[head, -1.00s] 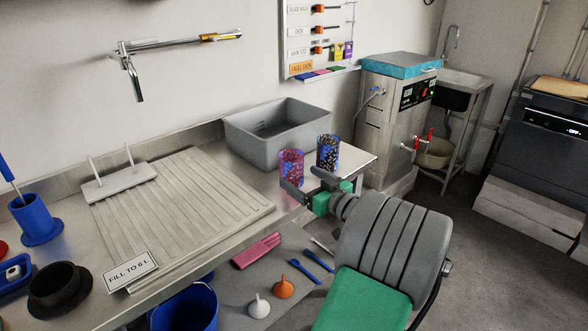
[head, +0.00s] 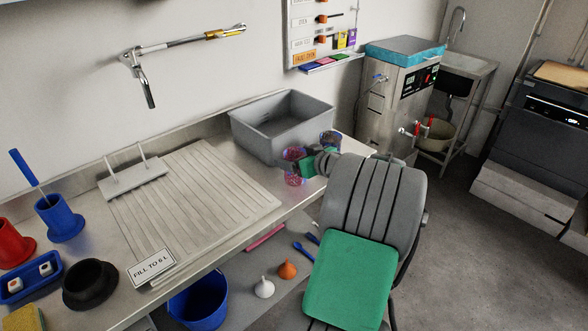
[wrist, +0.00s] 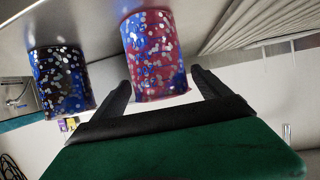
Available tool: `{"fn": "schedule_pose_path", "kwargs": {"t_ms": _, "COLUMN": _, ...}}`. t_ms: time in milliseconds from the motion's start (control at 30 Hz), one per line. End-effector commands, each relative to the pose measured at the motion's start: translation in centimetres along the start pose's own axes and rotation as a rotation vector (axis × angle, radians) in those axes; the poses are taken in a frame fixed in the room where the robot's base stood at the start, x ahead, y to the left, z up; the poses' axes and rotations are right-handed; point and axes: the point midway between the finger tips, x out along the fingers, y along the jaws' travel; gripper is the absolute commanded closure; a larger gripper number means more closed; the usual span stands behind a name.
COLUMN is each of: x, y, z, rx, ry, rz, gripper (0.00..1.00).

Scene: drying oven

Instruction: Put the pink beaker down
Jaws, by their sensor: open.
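The pink beaker (head: 293,180), speckled blue and white, stands upright on the steel counter (head: 226,166), left of a dark speckled beaker (head: 331,136). In the wrist view, which is upside down, the pink beaker (wrist: 155,55) is in front of my open jaws, and the dark beaker (wrist: 60,80) is to its left. My gripper (head: 296,160) is at the pink beaker in the head view, its fingers partly covering it. In the wrist view a finger of my gripper (wrist: 160,85) shows at each side of the beaker's rim end. I cannot tell whether they touch it.
A grey basin (head: 280,125) stands just behind the beakers. A ridged drying board (head: 195,200) lies to the left on the counter. A blue bucket (head: 198,300) and two funnels sit below the counter's front edge.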

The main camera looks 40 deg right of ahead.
Motion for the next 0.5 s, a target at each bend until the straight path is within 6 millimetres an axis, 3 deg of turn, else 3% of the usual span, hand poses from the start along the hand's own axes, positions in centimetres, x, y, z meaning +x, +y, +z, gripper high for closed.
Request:
{"fn": "schedule_pose_path", "kwargs": {"t_ms": 67, "x": -0.01, "y": -0.04, "z": -0.02, "rx": 0.0, "ry": 0.0, "rz": -0.001, "gripper": 0.13}}
{"fn": "schedule_pose_path", "kwargs": {"t_ms": 500, "x": 0.01, "y": -0.14, "z": -0.06, "rx": -0.001, "ry": 0.001, "rz": -0.002, "gripper": 0.49}}
